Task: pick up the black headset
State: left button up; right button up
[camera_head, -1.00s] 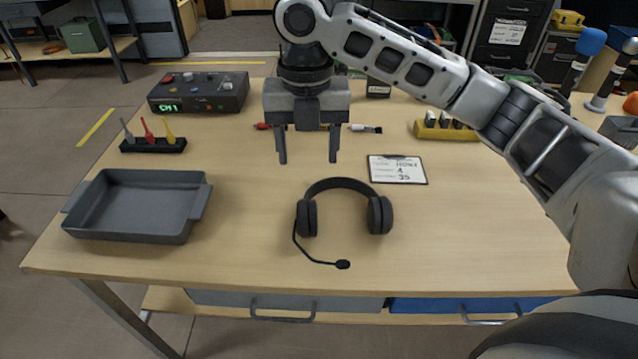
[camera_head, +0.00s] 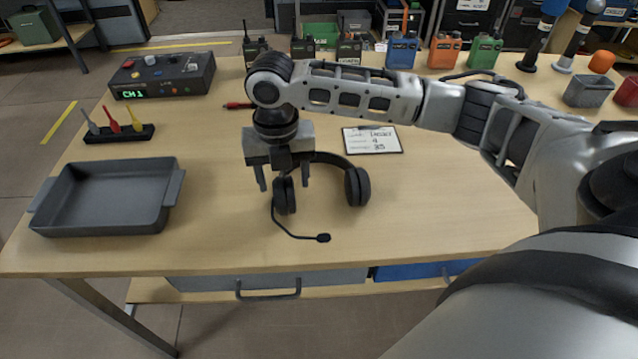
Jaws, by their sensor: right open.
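The black headset (camera_head: 357,186) lies on the wooden table with its headband towards the back and its microphone boom reaching to the front. My right gripper (camera_head: 284,188) is open and points down over the headset's left ear cup, with one finger on each side of the cup in the picture. I cannot tell whether the fingers touch it. The gripper and wrist hide the left part of the headband. My left gripper is not in view.
A grey tray (camera_head: 172,190) stands at the left of the table (camera_head: 420,225). Behind it are a tool holder (camera_head: 120,135) and a control box (camera_head: 163,76). A clipboard (camera_head: 372,140) lies behind the headset. Several radios (camera_head: 402,50) line the back. The front right is clear.

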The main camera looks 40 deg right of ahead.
jog(key=shift+f, duration=1.25)
jog(key=c, duration=1.2)
jog(key=shift+o, duration=0.2)
